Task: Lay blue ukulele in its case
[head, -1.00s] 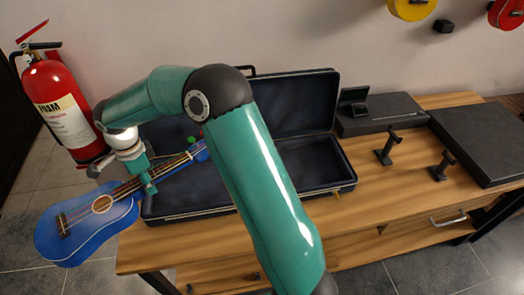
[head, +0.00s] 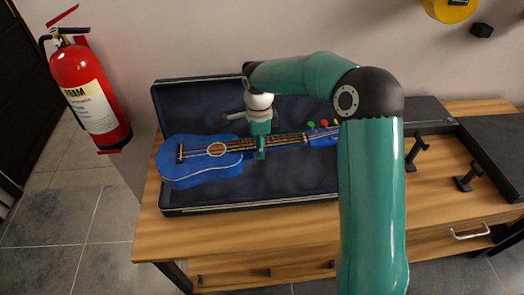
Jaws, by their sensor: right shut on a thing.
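The blue ukulele (head: 196,168) lies face up over the open case, its body to the left and its headstock to the right. My right gripper (head: 260,153) is shut on the ukulele's neck, close to the body. The dark case (head: 280,184) is open on the wooden bench, its lid raised at the back. The ukulele runs roughly along the case's length, with its body at the left end. I cannot tell whether it touches the case floor. My right arm hides the case's right end and may cover the headstock's tip. My left gripper is not in view.
A red fire extinguisher (head: 88,98) is at the left by the wall. Two dark stands (head: 416,152) and a flat black case (head: 497,148) are on the bench to the right. A yellow instrument (head: 450,8) hangs above. The bench's front strip is clear.

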